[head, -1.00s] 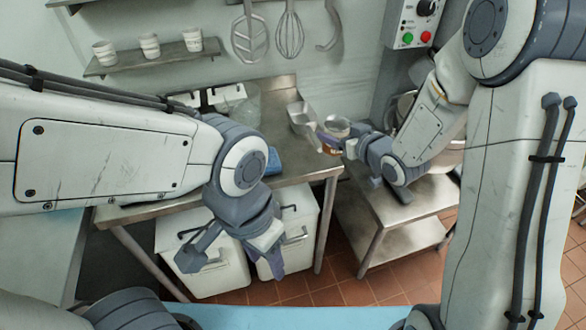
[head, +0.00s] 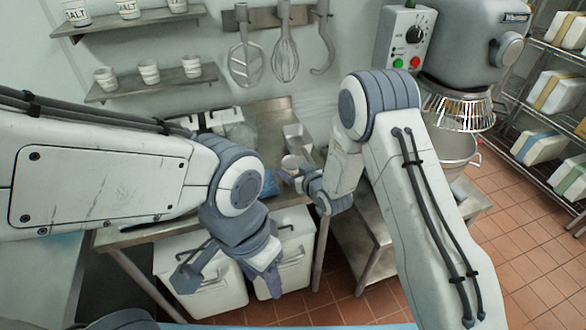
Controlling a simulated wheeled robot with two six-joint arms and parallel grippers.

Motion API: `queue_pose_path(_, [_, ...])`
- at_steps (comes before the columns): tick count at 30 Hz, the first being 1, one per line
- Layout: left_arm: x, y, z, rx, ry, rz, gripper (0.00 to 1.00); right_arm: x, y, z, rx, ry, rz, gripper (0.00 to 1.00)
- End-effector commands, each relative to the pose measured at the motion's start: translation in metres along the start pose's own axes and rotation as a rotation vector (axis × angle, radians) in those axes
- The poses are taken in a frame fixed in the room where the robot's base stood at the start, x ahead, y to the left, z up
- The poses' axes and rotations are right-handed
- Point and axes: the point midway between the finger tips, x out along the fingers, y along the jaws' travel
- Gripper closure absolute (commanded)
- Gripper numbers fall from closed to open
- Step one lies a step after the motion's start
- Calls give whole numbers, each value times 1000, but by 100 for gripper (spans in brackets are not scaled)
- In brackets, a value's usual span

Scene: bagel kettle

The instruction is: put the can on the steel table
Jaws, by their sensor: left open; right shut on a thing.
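The can (head: 291,162) is small in the head view, with its pale round top showing and its side mostly hidden by my fingers. My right gripper (head: 292,178) is shut on it, near the right end of the steel table (head: 268,136). I cannot tell whether the can touches the tabletop. My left gripper (head: 228,274) is open and empty, low in front of the table. My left arm hides the left part of the tabletop.
A metal scoop (head: 298,137) lies on the table just behind the can. White bins (head: 207,290) stand below it. A mixer (head: 470,50) with a steel bowl (head: 455,152) is at the right. Cups (head: 149,72) stand on wall shelves. Tiled floor lies open at right.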

Motion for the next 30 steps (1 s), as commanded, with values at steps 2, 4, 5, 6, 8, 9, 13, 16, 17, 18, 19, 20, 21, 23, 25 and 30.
queue_pose_path(2, [-2,0,0,0,0,0,50,2,0,3,0,2,0,96])
queue_pose_path(4, [-2,0,0,0,0,0,50,2,0,5,-1,3,1,96])
queue_pose_path(5, [-2,0,0,0,0,0,50,2,0,5,-1,4,1,96])
queue_pose_path(6, [-2,0,0,0,0,0,50,2,0,4,-1,4,1,96])
queue_pose_path(8, [-2,0,0,0,0,0,50,2,0,4,-1,4,1,96])
queue_pose_path(9, [-2,0,0,0,0,0,50,2,0,4,-1,4,0,96])
queue_pose_path(13, [3,0,0,0,0,0,50,4,0,8,-1,3,0,96])
queue_pose_path(16, [1,0,0,0,0,0,50,3,0,8,-1,1,0,0])
queue_pose_path(17, [1,0,0,0,0,0,50,3,0,8,-1,1,0,0])
queue_pose_path(18, [1,0,0,0,0,0,50,3,0,8,-1,1,0,0])
queue_pose_path(19, [1,0,0,0,0,0,50,3,0,8,-1,1,0,0])
queue_pose_path(20, [1,0,0,0,0,0,50,3,0,8,-1,1,0,0])
queue_pose_path(21, [1,0,0,0,0,0,50,3,0,8,-1,1,0,0])
queue_pose_path(23, [0,0,0,0,0,0,50,3,0,7,-1,1,0,0])
queue_pose_path(25, [-3,0,0,0,0,0,50,1,0,4,-1,1,0,0])
queue_pose_path(30, [4,0,0,0,0,0,50,-19,1,6,-1,1,1,0])
